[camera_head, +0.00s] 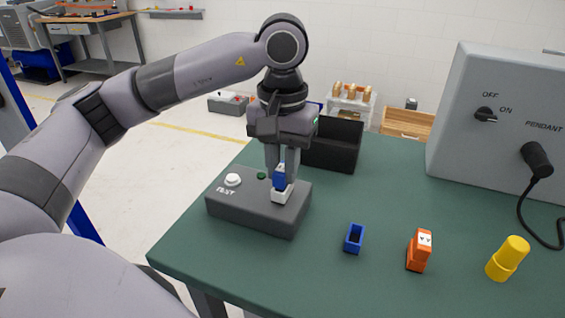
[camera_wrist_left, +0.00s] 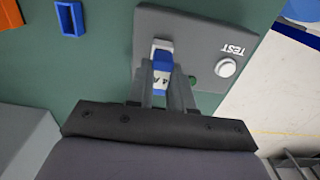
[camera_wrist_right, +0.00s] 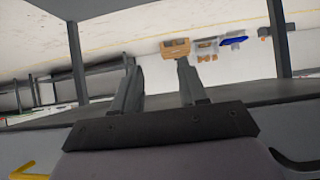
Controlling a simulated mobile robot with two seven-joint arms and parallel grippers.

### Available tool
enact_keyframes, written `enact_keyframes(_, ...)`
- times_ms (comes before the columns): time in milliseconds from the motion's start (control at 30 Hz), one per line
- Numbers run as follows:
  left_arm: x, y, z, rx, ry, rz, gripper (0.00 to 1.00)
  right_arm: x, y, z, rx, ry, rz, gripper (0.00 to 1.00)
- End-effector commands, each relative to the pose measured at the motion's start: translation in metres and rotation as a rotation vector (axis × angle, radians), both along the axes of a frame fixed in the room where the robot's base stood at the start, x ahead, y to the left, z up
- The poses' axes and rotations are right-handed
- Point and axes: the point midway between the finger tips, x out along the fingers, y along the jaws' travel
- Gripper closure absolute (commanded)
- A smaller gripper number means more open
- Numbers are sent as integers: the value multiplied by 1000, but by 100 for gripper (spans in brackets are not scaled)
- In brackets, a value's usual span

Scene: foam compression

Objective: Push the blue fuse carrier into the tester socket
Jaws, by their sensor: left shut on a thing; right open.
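The blue fuse carrier (camera_head: 280,177) is upright at the white socket (camera_head: 282,194) on top of the grey tester (camera_head: 250,209). My left gripper (camera_head: 281,172) points down and is shut on the carrier from above. In the left wrist view the carrier (camera_wrist_left: 162,72) sits between the fingertips, its lower end at the white socket (camera_wrist_left: 161,46). How deep it sits in the socket I cannot tell. My right gripper (camera_wrist_right: 158,80) shows only in the right wrist view, open and empty, away from the tester.
On the green table (camera_head: 330,280) stand an empty blue holder (camera_head: 354,238), an orange block (camera_head: 419,250), a yellow cylinder (camera_head: 508,258) and a black bin (camera_head: 335,146) behind the tester. A grey pendant box (camera_head: 490,110) with a cable stands right. The tester has a white button (camera_head: 233,180).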

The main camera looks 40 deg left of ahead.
Motion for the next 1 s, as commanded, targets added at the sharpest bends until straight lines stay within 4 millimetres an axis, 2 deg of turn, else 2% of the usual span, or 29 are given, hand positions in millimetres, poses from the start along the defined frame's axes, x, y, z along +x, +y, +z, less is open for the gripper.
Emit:
enact_keyframes(400, 0, 0, -10, 0, 0, 0, 100, 0, 0, -8, 0, 0, 0, 57)
enact_keyframes(433, 0, 0, -9, 0, 0, 0, 73, 0, 0, -7, 0, 0, 0, 57)
enact_keyframes(500, 0, 0, -9, 0, 1, 0, 50, 0, 0, -7, 0, 0, 0, 57)
enact_keyframes(1000, 0, 0, -8, 0, 0, 0, 49, 0, 0, -7, 0, 0, 0, 57)
